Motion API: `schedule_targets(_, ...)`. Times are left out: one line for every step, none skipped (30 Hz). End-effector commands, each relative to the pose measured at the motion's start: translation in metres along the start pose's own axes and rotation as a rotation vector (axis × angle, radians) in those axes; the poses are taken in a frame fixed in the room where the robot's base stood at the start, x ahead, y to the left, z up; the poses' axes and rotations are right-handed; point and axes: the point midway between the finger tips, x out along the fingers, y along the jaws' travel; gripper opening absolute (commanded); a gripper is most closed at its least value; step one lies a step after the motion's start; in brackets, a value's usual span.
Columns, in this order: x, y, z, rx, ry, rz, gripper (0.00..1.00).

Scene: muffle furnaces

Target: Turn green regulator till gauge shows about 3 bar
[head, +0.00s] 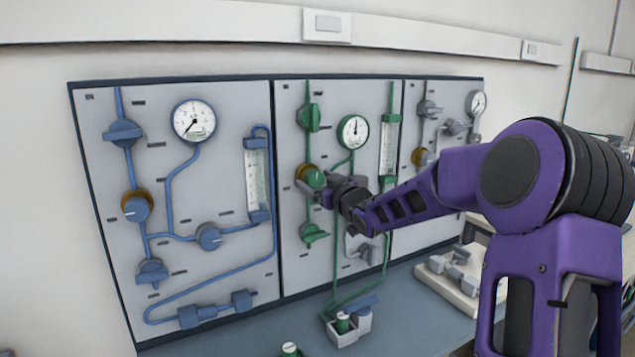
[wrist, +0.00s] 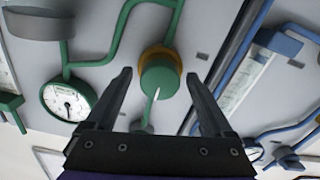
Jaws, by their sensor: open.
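The green regulator (head: 315,178) is a round green knob on a brass collar, on the middle panel. In the wrist view the green regulator (wrist: 160,80) has a white pointer line and lies between my two open fingers, with a gap on each side. My gripper (wrist: 158,74) is open and faces the knob; in the head view my gripper (head: 329,185) is at the knob's right side and partly hides it. The round green-rimmed gauge (head: 354,131) is above right of the knob. Its needle points about straight up; the numbers are too small to read. The gauge (wrist: 67,101) also shows in the wrist view.
Green valves (head: 309,116) and pipes run close around the knob. A green flowmeter (head: 390,147) stands right of the gauge. A blue panel (head: 230,170) is on the left, a grey one on the right. The bench (head: 400,320) below holds small fittings.

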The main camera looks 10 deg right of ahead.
Motion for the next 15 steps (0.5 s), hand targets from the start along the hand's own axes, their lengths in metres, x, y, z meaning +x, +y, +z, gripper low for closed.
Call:
schedule_targets(0.0,0.0,0.0,0.0,0.0,0.0,0.86)
schedule_targets(-0.001,0.0,0.0,0.0,0.0,0.0,0.86)
schedule_targets(-0.003,0.0,-0.001,-0.001,0.0,0.001,0.86)
schedule_targets(-0.005,0.001,-0.001,-0.001,0.0,0.001,0.86)
schedule_targets(-0.008,0.001,-0.001,-0.001,0.0,0.001,0.86)
schedule_targets(-0.013,0.001,-0.001,-0.001,0.0,0.002,0.86)
schedule_targets(-0.017,0.001,-0.001,-0.001,-0.001,0.002,0.86)
schedule_targets(-0.022,0.001,-0.001,-0.002,-0.001,0.002,0.86)
schedule_targets(-0.03,0.001,-0.001,-0.002,-0.002,0.003,0.86)
schedule_targets(-0.037,0.002,-0.001,-0.004,-0.002,0.003,0.86)
schedule_targets(-0.044,0.001,-0.002,-0.004,-0.002,0.002,0.86)
schedule_targets(-0.054,0.002,-0.002,-0.004,-0.003,0.003,0.86)
schedule_targets(-0.061,0.001,-0.001,-0.004,-0.002,0.003,0.86)
schedule_targets(-0.069,0.001,-0.002,-0.003,-0.003,0.003,0.86)
schedule_targets(-0.079,0.001,-0.002,-0.005,-0.002,0.003,0.86)
